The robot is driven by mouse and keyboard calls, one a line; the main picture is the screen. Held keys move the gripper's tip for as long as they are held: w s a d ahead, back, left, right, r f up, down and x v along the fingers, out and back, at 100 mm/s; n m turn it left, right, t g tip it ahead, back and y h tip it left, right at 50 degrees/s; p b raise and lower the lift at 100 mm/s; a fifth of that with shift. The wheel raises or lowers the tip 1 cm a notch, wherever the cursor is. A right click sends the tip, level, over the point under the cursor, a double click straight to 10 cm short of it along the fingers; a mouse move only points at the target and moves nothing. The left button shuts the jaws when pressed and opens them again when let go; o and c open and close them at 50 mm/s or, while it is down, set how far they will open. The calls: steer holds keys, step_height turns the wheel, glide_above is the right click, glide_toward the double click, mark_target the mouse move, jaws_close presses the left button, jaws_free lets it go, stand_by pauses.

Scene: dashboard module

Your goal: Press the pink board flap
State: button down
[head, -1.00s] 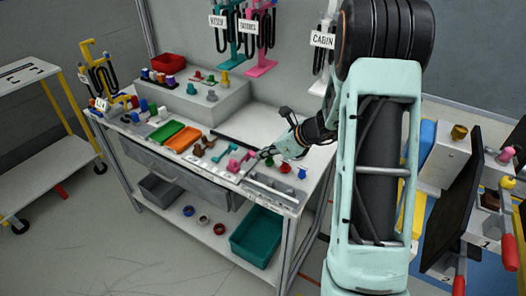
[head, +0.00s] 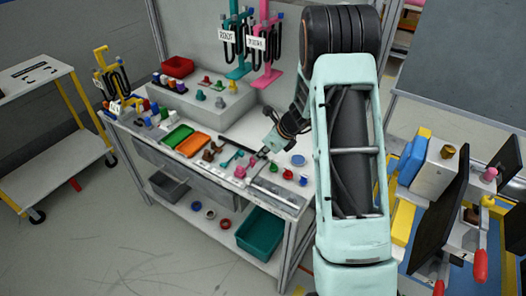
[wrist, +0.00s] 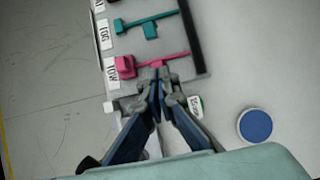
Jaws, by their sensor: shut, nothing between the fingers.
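The pink board flap (wrist: 125,66) is a pink block with a thin pink bar running right from it, on the light board in the wrist view. Its label seems to read "TOW". In the head view the pink piece (head: 240,171) lies near the front edge of the bench. My gripper (wrist: 160,78) is shut and empty. In the head view my gripper (head: 262,154) is just up and right of the pink piece.
A similar teal flap (wrist: 150,28) lies beyond the pink one, beside a dark strip (wrist: 190,35). A blue disc (wrist: 255,125) is to the right. Red knobs (head: 287,175) stand right of the pink piece. Orange (head: 192,145) and green (head: 177,136) trays lie to the left.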

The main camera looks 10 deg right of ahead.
mark_target(241, 152)
steer(key=shift+w+a+r+p, duration=0.25)
steer(key=shift+w+a+p, duration=0.2)
steer(key=shift+w+a, duration=0.85)
steer(key=shift+w+a+f, duration=0.35)
steer(key=shift+w+a, duration=0.45)
steer(key=shift+r, duration=0.1)
steer(key=shift+r+p, duration=0.7)
steer(key=shift+p, duration=0.05)
